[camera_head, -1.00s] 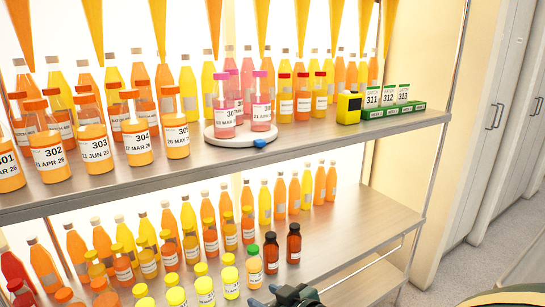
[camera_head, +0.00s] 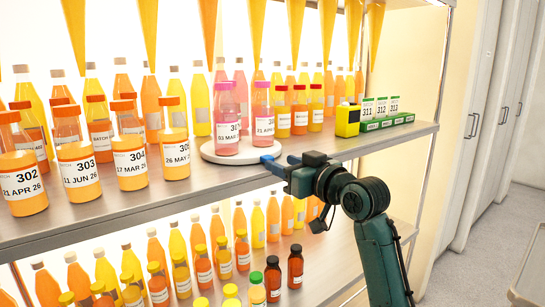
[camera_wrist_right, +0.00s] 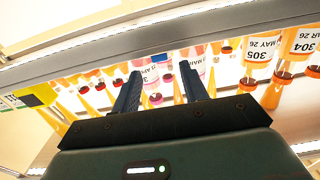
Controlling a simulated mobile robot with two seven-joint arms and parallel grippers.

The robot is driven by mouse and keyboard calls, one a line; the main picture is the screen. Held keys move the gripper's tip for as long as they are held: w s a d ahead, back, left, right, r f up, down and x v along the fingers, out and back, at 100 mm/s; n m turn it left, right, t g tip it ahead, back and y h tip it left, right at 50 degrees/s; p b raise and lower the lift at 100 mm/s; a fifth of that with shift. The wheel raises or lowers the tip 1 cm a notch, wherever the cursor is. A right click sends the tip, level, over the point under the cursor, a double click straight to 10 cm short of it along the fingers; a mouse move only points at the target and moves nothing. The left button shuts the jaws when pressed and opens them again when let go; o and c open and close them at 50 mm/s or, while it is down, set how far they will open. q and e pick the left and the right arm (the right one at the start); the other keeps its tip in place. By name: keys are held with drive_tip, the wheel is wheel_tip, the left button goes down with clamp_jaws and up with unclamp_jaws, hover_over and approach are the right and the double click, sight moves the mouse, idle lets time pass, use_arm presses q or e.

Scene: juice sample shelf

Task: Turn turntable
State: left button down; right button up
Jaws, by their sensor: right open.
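The turntable (camera_head: 213,154) is a round white disc at the front edge of the upper shelf in the head view. Two pink-capped bottles (camera_head: 228,125) of pink juice stand on it. My right gripper (camera_head: 278,160) is at the shelf's front edge, by the disc's right front rim. Its blue fingers are apart and overlap the place of the disc's small blue tab, so I cannot tell tab from fingertip or whether they touch. In the right wrist view the fingers (camera_wrist_right: 160,88) are spread, with pink bottles beyond them. My left gripper is not in view.
Orange-capped bottles (camera_head: 131,160) stand left of the disc, red-capped ones (camera_head: 299,115) behind it to the right. A yellow box (camera_head: 347,121) and green number-card holders (camera_head: 385,123) are further right. The lower shelf (camera_head: 325,262) holds many bottles.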

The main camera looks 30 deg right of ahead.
sight(271, 158)
drive_tip(key=w, duration=0.5)
drive_tip(key=shift+a, duration=0.2)
clamp_jaws()
idle(0.4)
